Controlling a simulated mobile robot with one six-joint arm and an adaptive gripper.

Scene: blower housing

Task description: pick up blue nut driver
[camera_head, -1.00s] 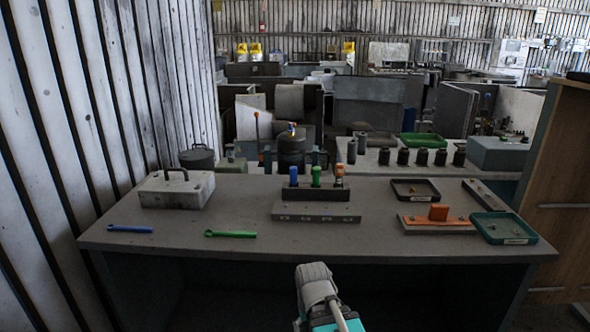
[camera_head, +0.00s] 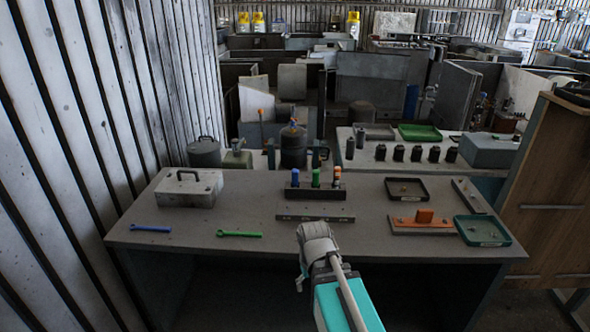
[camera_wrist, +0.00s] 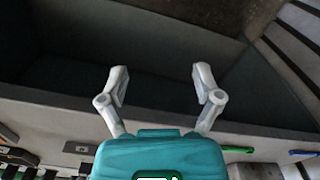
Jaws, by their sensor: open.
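The blue nut driver (camera_head: 295,177) stands upright at the left end of a dark rack (camera_head: 300,193) at the middle of the bench. A green-handled driver (camera_head: 316,177) and an orange-topped driver (camera_head: 337,177) stand to its right. My gripper (camera_wrist: 160,82) is open and empty in the wrist view, its two grey fingers spread over the bench's front side. In the head view my arm rises at the bench's front edge, short of the rack; the fingers cannot be made out there. The blue nut driver cannot be made out in the wrist view.
A blue wrench (camera_head: 151,228) and a green wrench (camera_head: 239,234) lie at the front left. A grey box (camera_head: 188,188) stands behind them. A dark tray (camera_head: 407,190), an orange fixture (camera_head: 424,221) and a green tray (camera_head: 482,231) are on the right. A slatted wall borders the left.

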